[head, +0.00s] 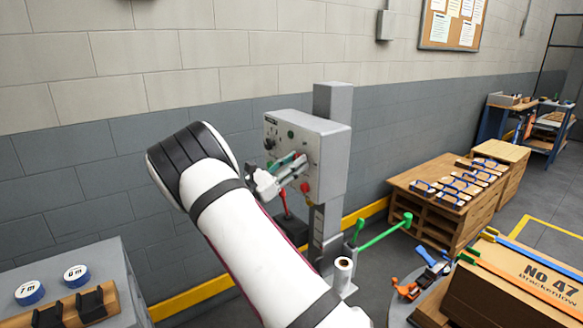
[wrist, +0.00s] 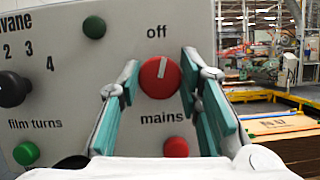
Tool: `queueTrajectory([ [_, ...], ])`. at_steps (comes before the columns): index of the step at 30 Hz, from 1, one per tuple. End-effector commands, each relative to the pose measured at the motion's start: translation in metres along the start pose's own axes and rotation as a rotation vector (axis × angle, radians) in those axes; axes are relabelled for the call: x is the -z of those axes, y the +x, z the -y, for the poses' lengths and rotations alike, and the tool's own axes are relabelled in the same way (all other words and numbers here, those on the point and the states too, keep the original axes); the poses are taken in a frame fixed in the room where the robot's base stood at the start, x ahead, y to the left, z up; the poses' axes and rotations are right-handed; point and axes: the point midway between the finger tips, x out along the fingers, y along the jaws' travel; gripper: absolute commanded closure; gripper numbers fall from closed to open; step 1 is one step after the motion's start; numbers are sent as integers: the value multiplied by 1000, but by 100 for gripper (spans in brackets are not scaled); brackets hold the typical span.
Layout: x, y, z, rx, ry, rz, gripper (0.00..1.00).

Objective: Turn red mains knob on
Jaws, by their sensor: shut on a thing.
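The red mains knob (wrist: 154,82) is on the grey control panel (wrist: 70,70) in the wrist view. Its pale pointer line points up, tilted slightly right, near the word "off". The word "mains" is printed below it. My gripper (wrist: 160,80) has one teal-padded finger on each side of the knob and is shut on it. In the head view my gripper (head: 297,166) reaches the front of the grey control box (head: 325,150), and I cannot make out the knob behind the fingers there.
A red button (wrist: 176,147) sits just below the knob. Green buttons (wrist: 94,27) and a black dial (wrist: 12,88) are left on the panel. A red-handled lever (head: 284,203) and a green bar (head: 385,233) are near the box's post. A carton (head: 530,285) stands at the right.

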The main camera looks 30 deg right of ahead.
Motion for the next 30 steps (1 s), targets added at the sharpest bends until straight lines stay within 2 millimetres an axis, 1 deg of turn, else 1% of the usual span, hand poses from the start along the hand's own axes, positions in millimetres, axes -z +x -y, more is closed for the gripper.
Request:
queueTrajectory([
  [2,3,-2,-2,27,67,0,96],
  [30,1,-1,-3,368,888,-2,96],
])
